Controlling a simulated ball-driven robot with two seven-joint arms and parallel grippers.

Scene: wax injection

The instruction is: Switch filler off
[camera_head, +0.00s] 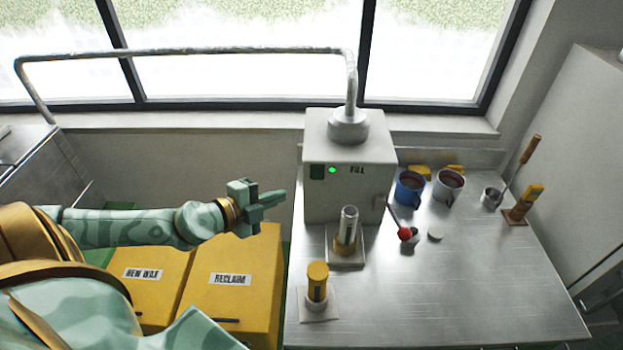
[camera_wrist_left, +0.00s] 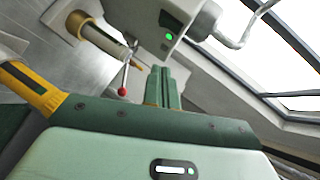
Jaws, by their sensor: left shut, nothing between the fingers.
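The filler (camera_head: 350,165) is a pale box on the metal table in the head view, with a lit green light (camera_head: 332,170) beside a dark switch panel (camera_head: 317,172) on its front. The filler also shows at the top of the left wrist view (camera_wrist_left: 172,22), its green light lit there too. A lever with a red knob (camera_head: 404,233) sticks out at the filler's right side. My left gripper (camera_head: 284,196) is shut and empty, left of the filler and apart from it. Its closed fingers show in the wrist view (camera_wrist_left: 166,88). My right gripper is not in view.
A clear tube on a yellow base (camera_head: 347,230) stands before the filler, and a yellow cylinder (camera_head: 317,285) stands nearer. Yellow bins, one marked RECLAIM (camera_head: 232,285), are below my left arm. The table's front right is clear.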

